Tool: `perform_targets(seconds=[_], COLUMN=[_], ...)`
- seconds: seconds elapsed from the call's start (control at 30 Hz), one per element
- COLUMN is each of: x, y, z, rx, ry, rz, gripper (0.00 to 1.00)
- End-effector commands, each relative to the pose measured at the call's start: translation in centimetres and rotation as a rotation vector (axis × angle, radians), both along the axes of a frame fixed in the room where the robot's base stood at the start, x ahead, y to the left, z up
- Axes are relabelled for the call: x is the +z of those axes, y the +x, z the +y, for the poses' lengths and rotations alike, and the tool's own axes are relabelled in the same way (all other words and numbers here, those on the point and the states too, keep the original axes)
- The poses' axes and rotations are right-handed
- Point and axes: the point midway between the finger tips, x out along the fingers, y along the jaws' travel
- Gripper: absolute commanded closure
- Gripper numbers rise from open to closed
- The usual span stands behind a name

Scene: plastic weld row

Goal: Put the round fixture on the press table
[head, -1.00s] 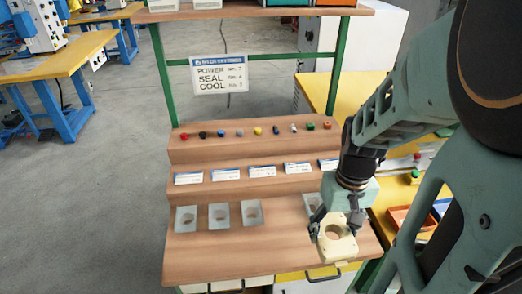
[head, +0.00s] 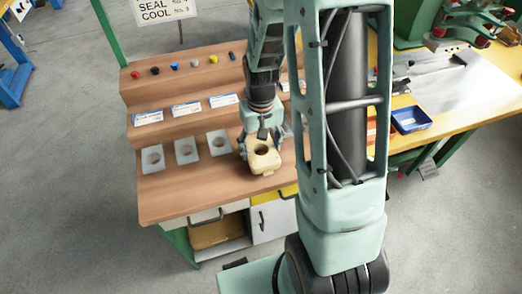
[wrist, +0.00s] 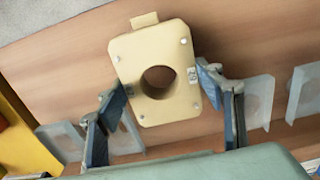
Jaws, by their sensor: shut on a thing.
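The round fixture, a cream block with a round hole (head: 265,162), is at the right front part of the wooden bench in the head view. It fills the middle of the wrist view (wrist: 150,50), with small bolts at its corners and a tab on one edge. My gripper (head: 260,146) is shut on it, one blue-grey finger at each side. I cannot tell whether its underside is clear of the bench. The yellow table (head: 455,117) at the right, with a green press-like machine (head: 425,22) at its back, appears to be the press table. My arm hides part of it.
Several grey holed plates (head: 187,150) stand in a row left of my gripper, with others behind it. White label cards (head: 186,108) and coloured knobs (head: 213,59) line the bench steps. A blue bin (head: 410,119) sits on the yellow table's near left part.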

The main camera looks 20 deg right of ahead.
Motion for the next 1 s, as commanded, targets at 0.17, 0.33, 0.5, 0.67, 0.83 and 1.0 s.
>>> perform_targets(seconds=[0.17,0.33,0.5,0.67,0.83,1.0], x=[-1.7,-1.6,-2.1,-2.0,-2.0,-1.6], y=[-0.1,0.0,-0.1,-0.1,-0.1,-0.1], z=[0.0,0.0,0.0,-0.1,-0.1,-0.1], rx=[-0.001,-0.001,-0.001,-0.001,-0.001,-0.001], ry=[0.000,0.000,0.000,0.000,0.000,0.000], rz=[0.001,0.000,0.001,0.001,0.001,0.001], gripper=[0.70,0.70,0.37,0.21,0.21,0.21])
